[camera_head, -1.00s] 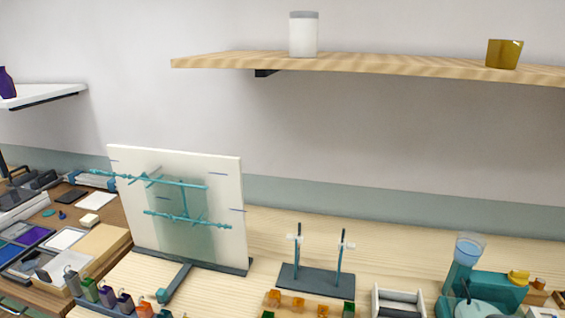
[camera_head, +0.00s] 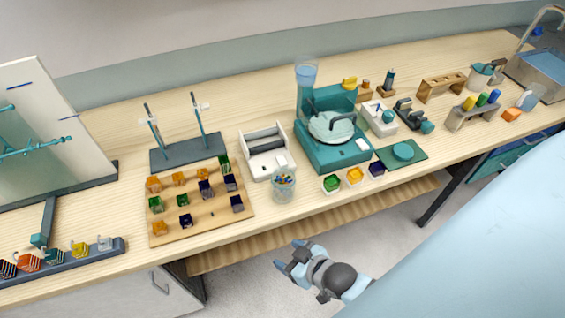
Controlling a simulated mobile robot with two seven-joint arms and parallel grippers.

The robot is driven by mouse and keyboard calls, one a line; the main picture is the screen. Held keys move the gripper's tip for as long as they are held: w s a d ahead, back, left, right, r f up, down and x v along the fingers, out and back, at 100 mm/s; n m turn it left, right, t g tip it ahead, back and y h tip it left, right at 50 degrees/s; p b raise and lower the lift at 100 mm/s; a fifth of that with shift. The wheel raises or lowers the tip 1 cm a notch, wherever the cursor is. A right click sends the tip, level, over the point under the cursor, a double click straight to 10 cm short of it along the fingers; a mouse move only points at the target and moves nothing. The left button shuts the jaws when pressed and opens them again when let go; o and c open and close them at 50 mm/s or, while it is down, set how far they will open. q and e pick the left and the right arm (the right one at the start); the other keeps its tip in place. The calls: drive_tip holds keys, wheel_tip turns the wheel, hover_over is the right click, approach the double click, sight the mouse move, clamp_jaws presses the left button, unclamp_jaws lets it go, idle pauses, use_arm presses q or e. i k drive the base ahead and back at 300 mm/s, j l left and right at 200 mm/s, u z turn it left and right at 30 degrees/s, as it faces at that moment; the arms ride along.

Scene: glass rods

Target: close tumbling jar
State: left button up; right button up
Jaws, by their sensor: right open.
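A clear jar (camera_head: 284,188) with small coloured pieces inside stands near the table's front edge, left of the teal machine; I cannot tell for sure whether this is the tumbling jar. No lid shows clearly on it. The teal machine (camera_head: 338,158) stands behind it to the right, with a round pale disc (camera_head: 331,125) on top and a clear blue-tinted cup (camera_head: 306,72) at its back left. My right gripper (camera_head: 287,257) is open and empty, below the jar in the picture, in front of the table edge and apart from everything. My left gripper is out of view.
A wooden board (camera_head: 202,222) with coloured cubes lies left of the jar. A white tray (camera_head: 262,140) stands behind it. Small coloured pots (camera_head: 355,176) and a green mat (camera_head: 402,155) lie to the right. Bare table shows along the front edge.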

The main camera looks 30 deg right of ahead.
sight(284, 179)
drive_tip(key=k+z, duration=0.15)
drive_tip(key=z, duration=0.8)
